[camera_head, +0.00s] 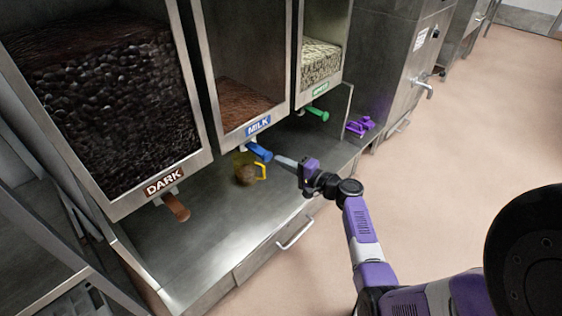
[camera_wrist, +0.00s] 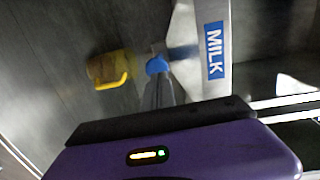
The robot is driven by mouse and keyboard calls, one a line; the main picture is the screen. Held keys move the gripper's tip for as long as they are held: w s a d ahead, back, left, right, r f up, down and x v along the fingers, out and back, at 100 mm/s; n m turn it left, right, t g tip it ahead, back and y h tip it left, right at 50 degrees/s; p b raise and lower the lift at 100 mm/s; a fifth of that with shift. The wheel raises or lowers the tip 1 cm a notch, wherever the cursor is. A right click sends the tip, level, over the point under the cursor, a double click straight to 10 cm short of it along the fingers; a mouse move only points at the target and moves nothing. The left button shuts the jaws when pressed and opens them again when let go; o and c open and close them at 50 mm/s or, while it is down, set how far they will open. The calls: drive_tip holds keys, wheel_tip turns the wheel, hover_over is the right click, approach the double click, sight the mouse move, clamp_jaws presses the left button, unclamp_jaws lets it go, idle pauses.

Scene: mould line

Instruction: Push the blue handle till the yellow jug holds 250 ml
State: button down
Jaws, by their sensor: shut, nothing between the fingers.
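The blue handle (camera_head: 259,152) sticks out below the MILK dispenser (camera_head: 245,108). The yellow jug (camera_head: 243,170) stands on the grey counter under that dispenser, with brown matter showing in it; its fill level cannot be read. My gripper (camera_head: 276,158) is shut, with its fingertips at the blue handle, touching it or very close. In the wrist view the shut fingers (camera_wrist: 158,84) point at the blue handle (camera_wrist: 157,65), and the yellow jug (camera_wrist: 108,69) lies to their left, blurred.
The DARK dispenser (camera_head: 110,95) with a brown handle (camera_head: 176,207) stands at left. A third dispenser (camera_head: 320,60) with a green handle (camera_head: 318,114) stands at right. A purple object (camera_head: 361,126) lies on the counter's right end. The counter front (camera_head: 180,250) is clear.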

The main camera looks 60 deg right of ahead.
drive_tip(key=s+a+p, duration=0.1)
drive_tip(key=s+p, duration=0.1)
drive_tip(key=s, duration=0.7)
drive_tip(key=shift+a+r, duration=0.3)
idle(2.1)
